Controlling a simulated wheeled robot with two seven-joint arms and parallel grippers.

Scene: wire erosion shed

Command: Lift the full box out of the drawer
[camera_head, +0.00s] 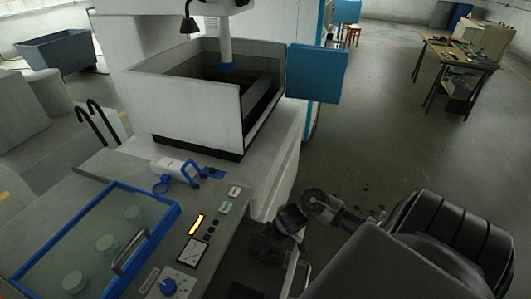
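My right arm comes in from the lower right, and its dark gripper (268,246) is low beside the front side of the grey control cabinet (228,220). Its fingers blend into the dark area there, so I cannot tell whether they are open or shut, or touching anything. Just below it is a dark recess with a pale upright edge (291,272), which looks like part of an open drawer. A thin metal handle (306,278) shows beside that edge. I cannot make out a full box; the drawer's inside is mostly dark and hidden. My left gripper is not in view.
A blue-framed clear lid (150,207) covers several pale round pieces on the cabinet top. Buttons and a blue knob (168,287) are beside it. A white machine tank (185,110) with a blue panel (316,73) stands behind. Open floor (400,130) reaches a workbench (459,55).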

